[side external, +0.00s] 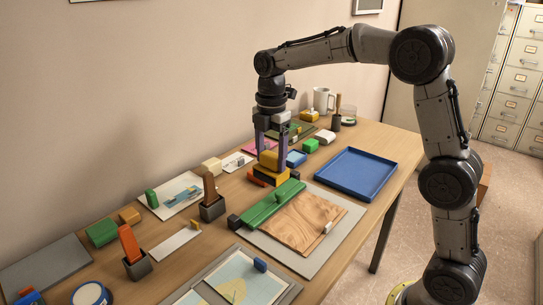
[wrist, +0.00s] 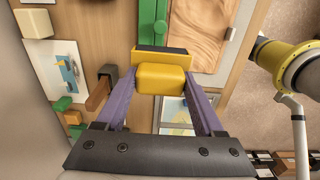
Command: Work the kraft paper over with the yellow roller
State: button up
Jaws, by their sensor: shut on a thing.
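My gripper (side external: 271,155) has its purple fingers closed on the yellow grip of a yellow tool with a dark lower edge, which I take as the yellow roller (side external: 271,176). In the wrist view the yellow roller (wrist: 162,77) sits squarely between the fingertips. It is low over the table, just behind the green bar (side external: 272,206); I cannot tell whether it touches anything. A brown wood-grained sheet (side external: 303,222) lies on a grey board, partly under the green bar. No sheet is clearly recognisable as kraft paper.
An empty blue tray (side external: 355,173) stands to the right. A dark holder with a brown handle (side external: 211,205) and one with an orange handle (side external: 131,250) stand at the left. A map board (side external: 232,285) lies in front. Small blocks and a mug (side external: 323,100) crowd the back.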

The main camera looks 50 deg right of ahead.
jog(key=shift+s+a+f, duration=0.25)
jog(key=shift+s+f, duration=0.8)
jog(key=shift+f, duration=0.05)
jog(key=s+a+f, duration=0.2)
jog(key=s, duration=0.5)
jog(key=shift+s+f, duration=0.1)
jog(key=shift+f, duration=3.1)
jog(key=shift+d+f, duration=0.5)
jog(key=shift+f, duration=0.1)
jog(key=shift+c, duration=0.7)
jog(key=shift+d+f, duration=0.1)
jog(key=shift+d, duration=6.25)
jog(key=shift+w+a, duration=0.3)
jog(key=shift+w, duration=0.45)
jog(key=shift+a, duration=6.45)
jog(key=shift+w, duration=0.2)
jog(key=shift+w+d, duration=0.4)
jog(key=shift+d, duration=6.35)
notch_tip(320, 180, up, 8)
